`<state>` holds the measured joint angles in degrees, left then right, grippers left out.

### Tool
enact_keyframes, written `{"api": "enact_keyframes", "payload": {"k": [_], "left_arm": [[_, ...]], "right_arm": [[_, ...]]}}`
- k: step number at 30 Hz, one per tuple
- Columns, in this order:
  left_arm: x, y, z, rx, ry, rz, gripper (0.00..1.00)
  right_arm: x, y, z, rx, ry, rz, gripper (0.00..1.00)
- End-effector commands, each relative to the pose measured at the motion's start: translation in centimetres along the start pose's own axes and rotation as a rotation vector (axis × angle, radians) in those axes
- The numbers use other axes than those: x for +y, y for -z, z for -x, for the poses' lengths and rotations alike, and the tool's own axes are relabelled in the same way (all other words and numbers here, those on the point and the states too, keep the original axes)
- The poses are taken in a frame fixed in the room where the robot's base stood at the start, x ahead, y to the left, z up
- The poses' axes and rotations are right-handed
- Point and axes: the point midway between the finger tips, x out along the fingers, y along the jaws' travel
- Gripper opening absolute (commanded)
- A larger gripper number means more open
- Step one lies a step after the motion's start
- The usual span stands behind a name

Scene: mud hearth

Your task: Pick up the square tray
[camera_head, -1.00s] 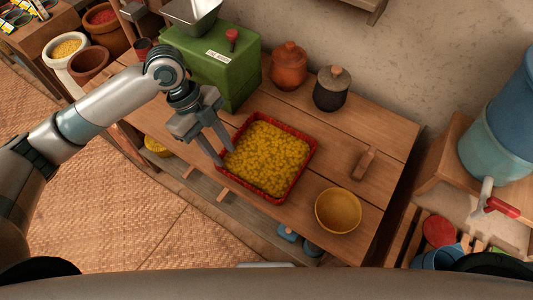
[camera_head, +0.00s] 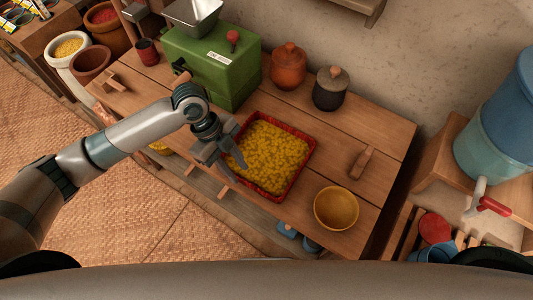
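The square tray (camera_head: 300,174) has a red rim and is filled with yellow pieces. It lies on the wooden table in the middle of the view. My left gripper (camera_head: 237,170) is at the tray's left edge, with its fingers apart and pointing down toward the rim. It covers part of that edge, and I cannot tell whether the fingers touch the tray. My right gripper is not in view.
A green machine (camera_head: 208,68) stands behind the tray. An orange lidded pot (camera_head: 288,68) and a dark pot (camera_head: 331,92) stand at the back. A yellow bowl (camera_head: 336,208) is right of the tray. A wooden block (camera_head: 362,162) lies farther right.

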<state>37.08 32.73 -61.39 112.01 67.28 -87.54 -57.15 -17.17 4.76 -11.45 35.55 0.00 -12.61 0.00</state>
Motion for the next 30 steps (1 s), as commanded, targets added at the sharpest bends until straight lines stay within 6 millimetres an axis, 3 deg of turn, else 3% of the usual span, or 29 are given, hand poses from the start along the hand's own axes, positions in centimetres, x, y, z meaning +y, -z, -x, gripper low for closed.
{"api": "enact_keyframes", "payload": {"k": [7,13,28,29,30], "left_arm": [[-0.1,0.2,-2.4,0.002,-0.005,0.001,0.28],[-0.2,0.0,-4.6,0.000,-0.002,0.000,0.28],[-0.2,-0.1,-4.9,-0.001,0.000,-0.001,0.28],[-0.2,-0.1,-4.9,-0.001,0.000,-0.001,0.26],[-0.2,-0.1,-4.9,-0.001,-0.001,-0.001,0.16]], "right_arm": [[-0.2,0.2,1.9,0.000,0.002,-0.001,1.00],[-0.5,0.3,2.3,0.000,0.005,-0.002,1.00],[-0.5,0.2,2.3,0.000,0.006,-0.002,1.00],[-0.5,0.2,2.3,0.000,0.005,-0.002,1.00],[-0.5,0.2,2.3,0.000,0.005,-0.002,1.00]]}}
